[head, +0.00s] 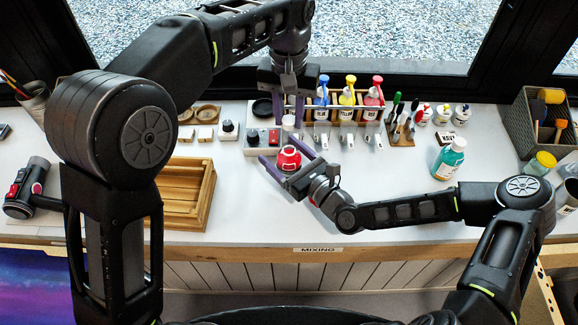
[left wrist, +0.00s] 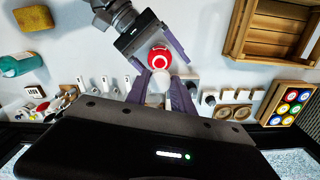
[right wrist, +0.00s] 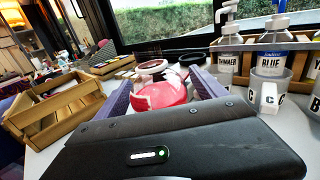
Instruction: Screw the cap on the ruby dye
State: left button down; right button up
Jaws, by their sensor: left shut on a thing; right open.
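The ruby dye (head: 289,159) is a round red jar with a pale label on the white table. It also shows in the left wrist view (left wrist: 159,57) and large in the right wrist view (right wrist: 162,97). My right gripper (head: 286,160) is open, with its fingers on either side of the jar; contact is not clear. My left gripper (head: 289,112) points down, just beyond the jar in the head view. It is shut on a small white cap (head: 288,122), which also shows between its fingertips in the left wrist view (left wrist: 160,82). The cap is apart from the jar.
A wooden rack (head: 342,100) with blue, yellow and red pump bottles stands behind the grippers. A slatted wooden crate (head: 188,196) is to the left. A teal bottle (head: 448,160) stands to the right. The table front between crate and right arm is clear.

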jog(key=shift+c, duration=0.3)
grip_shut()
dwell(0.6)
